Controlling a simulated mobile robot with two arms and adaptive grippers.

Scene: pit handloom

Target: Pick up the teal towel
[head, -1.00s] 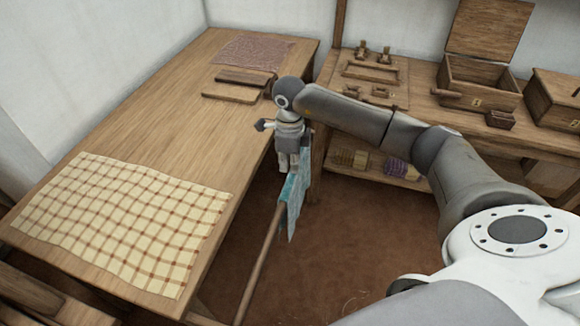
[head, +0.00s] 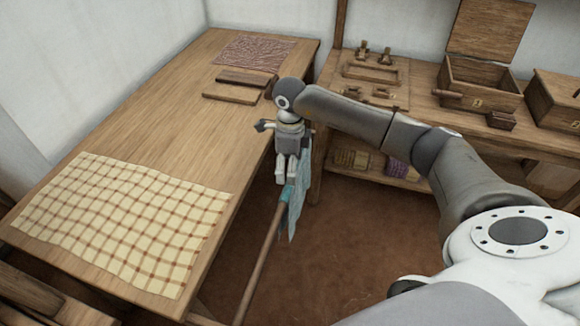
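The teal towel (head: 298,212) hangs over a wooden rail (head: 262,258) beside the table, with its lighter side hanging down on the right. A darker teal fold lies over the rail's end. My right gripper (head: 287,181) comes in from the right and points down just above this fold. Its two pale fingers show a narrow gap and nothing is seen between them. Contact with the towel cannot be made out. My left gripper is not in view.
A long wooden table (head: 150,130) holds a yellow checked cloth (head: 120,222), wooden boards (head: 232,93) and a reddish patterned cloth (head: 255,49). At right, a bench carries an open wooden box (head: 480,85). The brown floor (head: 350,250) right of the rail is clear.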

